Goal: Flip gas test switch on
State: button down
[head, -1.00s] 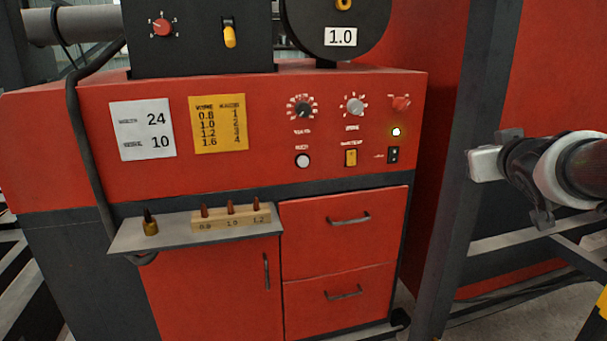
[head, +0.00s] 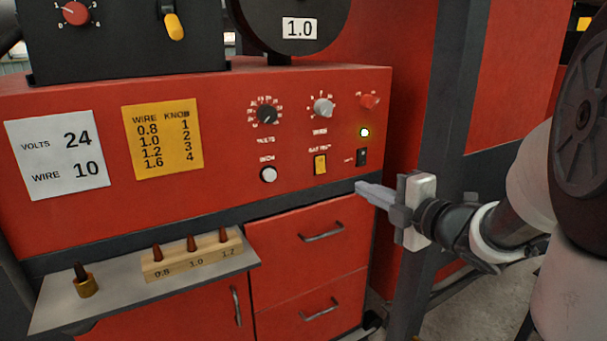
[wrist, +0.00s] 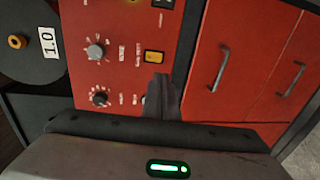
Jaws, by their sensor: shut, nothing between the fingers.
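The gas test switch is a yellow rocker (head: 320,164) on the red machine's control panel (head: 215,120), below the grey wire knob. It also shows in the wrist view as a yellow rocker (wrist: 154,57), just beyond my fingertips. Which way it is tipped I cannot tell. My gripper (head: 360,188) is shut and empty, to the right of and a little below the switch in the head view, apart from it. In the wrist view my gripper (wrist: 160,78) shows its closed fingers pointing at the panel near the switch.
A shelf (head: 60,309) with a wooden tip block (head: 195,258) juts out at lower left.

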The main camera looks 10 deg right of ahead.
aim_at(322, 172)
dwell(0.3)
jog(key=p+x, duration=0.1)
jog(key=x, duration=1.3)
jog(key=shift+r, duration=0.1)
